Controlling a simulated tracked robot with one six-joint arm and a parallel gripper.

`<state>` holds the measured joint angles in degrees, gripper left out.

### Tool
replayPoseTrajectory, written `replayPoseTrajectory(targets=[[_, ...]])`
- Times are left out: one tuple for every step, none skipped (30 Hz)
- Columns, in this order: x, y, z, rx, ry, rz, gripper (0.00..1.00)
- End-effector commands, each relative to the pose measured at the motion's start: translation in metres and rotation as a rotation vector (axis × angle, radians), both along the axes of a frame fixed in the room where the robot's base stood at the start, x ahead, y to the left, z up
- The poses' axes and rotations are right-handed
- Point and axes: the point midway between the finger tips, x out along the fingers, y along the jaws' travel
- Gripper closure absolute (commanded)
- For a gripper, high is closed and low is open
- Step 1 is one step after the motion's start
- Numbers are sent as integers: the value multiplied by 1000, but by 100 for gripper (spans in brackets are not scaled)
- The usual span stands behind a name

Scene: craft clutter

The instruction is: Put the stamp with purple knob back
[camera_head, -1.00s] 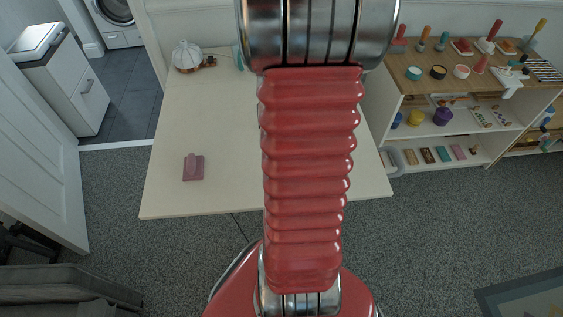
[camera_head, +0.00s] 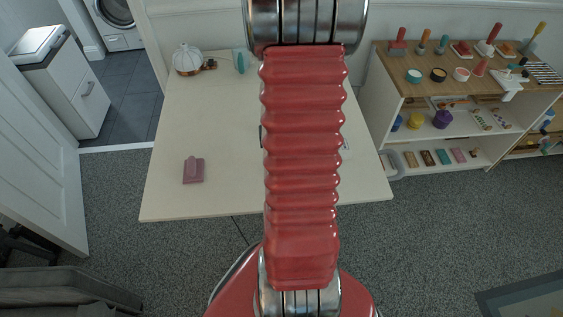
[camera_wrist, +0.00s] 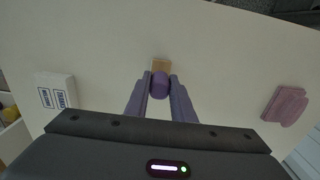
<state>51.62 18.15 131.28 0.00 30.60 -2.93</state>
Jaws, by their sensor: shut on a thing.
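The stamp with the purple knob (camera_wrist: 160,84) shows in the wrist view, with a tan wooden block (camera_wrist: 161,65) at its far side. My gripper (camera_wrist: 160,85) is shut on the purple knob, one finger on each side. The stamp is over the pale table (camera_wrist: 90,50); whether it touches the top I cannot tell. In the head view my own red arm hides the gripper and the stamp.
A pink block-shaped thing (camera_head: 193,171) lies on the table's left part. A white block with printed words (camera_wrist: 55,92) lies left of my gripper in the wrist view. The shelf unit (camera_head: 392,103) at right holds small craft items.

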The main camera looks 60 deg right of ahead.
Motion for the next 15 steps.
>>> replayPoseTrajectory(targets=[[0,0,-2,-1,-1,0,92],[0,0,-2,-1,-1,0,92],[0,0,-2,-2,-1,0,92],[0,0,-2,-2,-1,0,92],[0,0,-2,-2,-1,0,92],[0,0,-1,-2,-1,0,92],[0,0,-1,-1,-1,0,92],[0,0,-1,-1,-1,0,92],[0,0,-2,-1,-1,0,92],[0,0,-2,-1,-1,-1,92],[0,0,-3,-1,-1,-1,92],[0,0,-4,-1,-1,-1,92],[0,0,-4,-1,-1,-1,76],[0,0,-3,-1,-1,-1,74],[0,0,-3,-1,-1,-1,71]])
